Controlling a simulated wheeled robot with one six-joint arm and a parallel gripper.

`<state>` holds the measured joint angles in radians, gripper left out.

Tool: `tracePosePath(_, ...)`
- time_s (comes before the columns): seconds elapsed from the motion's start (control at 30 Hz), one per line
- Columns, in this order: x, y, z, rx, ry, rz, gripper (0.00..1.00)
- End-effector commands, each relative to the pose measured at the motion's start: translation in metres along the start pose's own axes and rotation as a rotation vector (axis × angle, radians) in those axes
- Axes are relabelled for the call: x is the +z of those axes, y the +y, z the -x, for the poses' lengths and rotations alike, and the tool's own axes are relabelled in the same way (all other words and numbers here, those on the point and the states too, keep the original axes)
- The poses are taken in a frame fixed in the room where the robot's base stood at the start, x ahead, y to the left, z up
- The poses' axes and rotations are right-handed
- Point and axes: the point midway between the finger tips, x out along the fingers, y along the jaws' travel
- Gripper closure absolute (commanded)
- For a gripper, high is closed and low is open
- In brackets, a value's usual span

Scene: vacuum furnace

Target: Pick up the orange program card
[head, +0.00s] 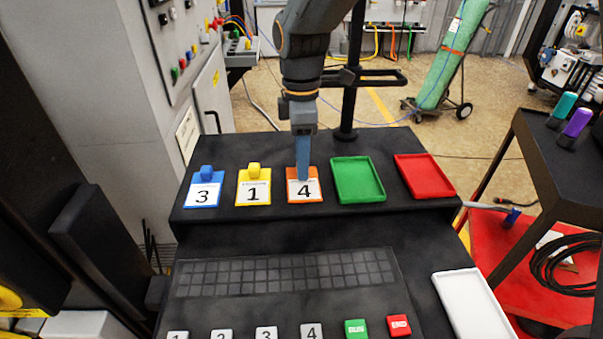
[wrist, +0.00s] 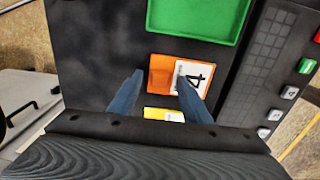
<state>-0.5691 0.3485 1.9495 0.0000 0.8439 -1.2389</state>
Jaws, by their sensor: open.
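The orange program card (head: 306,191), with a white label marked 4, lies flat on the black console's upper shelf. My gripper (head: 303,175) points down at its back edge, and the finger hides the card's tab in the head view. In the wrist view the orange card (wrist: 161,65) lies just past the fingertips, its tab side between them and its label by the right finger. The jaws (wrist: 160,76) are open with nothing held. I cannot tell whether a finger touches the card.
The yellow card (head: 253,189) marked 1 and blue card (head: 204,190) marked 3 lie to the left. A green tray (head: 357,180) sits close on the right, then a red tray (head: 424,177). A keypad and white tray (head: 472,305) are nearer.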

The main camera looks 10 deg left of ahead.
Motion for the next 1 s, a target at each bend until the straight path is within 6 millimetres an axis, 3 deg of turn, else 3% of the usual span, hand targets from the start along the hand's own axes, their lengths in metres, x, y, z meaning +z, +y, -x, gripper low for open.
tracePosePath(0.3,0.001,0.0,-0.006,0.0,0.0,-0.001,0.58)
tracePosePath(0.57,0.001,0.0,-0.005,0.0,0.0,-0.001,1.0)
tracePosePath(0.83,0.001,0.001,-0.003,0.002,0.001,-0.001,1.0)
tracePosePath(1.0,0.0,0.002,0.017,0.005,0.002,-0.001,1.0)
